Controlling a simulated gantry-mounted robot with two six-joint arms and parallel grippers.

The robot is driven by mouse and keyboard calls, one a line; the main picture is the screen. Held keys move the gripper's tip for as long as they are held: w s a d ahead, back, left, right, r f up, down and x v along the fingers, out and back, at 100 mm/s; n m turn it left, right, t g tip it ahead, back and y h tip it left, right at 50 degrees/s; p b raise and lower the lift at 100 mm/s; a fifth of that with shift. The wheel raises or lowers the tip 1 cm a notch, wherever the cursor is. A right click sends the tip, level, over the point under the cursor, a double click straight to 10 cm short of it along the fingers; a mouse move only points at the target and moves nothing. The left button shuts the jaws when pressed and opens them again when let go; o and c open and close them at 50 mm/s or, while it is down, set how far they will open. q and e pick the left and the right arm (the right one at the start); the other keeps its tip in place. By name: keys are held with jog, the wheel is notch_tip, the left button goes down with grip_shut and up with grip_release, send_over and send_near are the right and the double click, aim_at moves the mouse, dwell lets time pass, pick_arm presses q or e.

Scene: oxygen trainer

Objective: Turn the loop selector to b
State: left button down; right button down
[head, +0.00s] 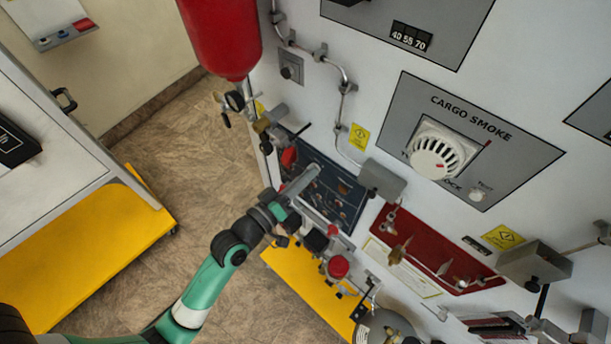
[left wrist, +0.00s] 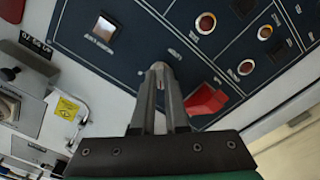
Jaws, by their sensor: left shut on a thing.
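My left gripper (head: 314,172) reaches in from the lower left to a dark blue panel (head: 345,212) on the white wall. In the left wrist view, the two fingertips of the left gripper (left wrist: 158,72) are close together at the face of the blue panel (left wrist: 135,50). They are shut on a small part there, most likely the loop selector, which the fingers mostly hide. Its pointing direction and the small lettering beside it cannot be read. My right gripper is in neither view.
A red handle (left wrist: 207,100) sticks out just right of the fingers. A square lit button (left wrist: 104,27) and round red lamps (left wrist: 205,22) are on the same panel. A red cylinder (head: 222,35) hangs above. A cargo smoke panel (head: 520,150) is at right.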

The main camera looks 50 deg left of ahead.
pick_arm(q)
jog(key=shift+m+b, duration=2.75)
jog(key=shift+m, duration=6.05)
jog(key=c, duration=0.9)
grip_release()
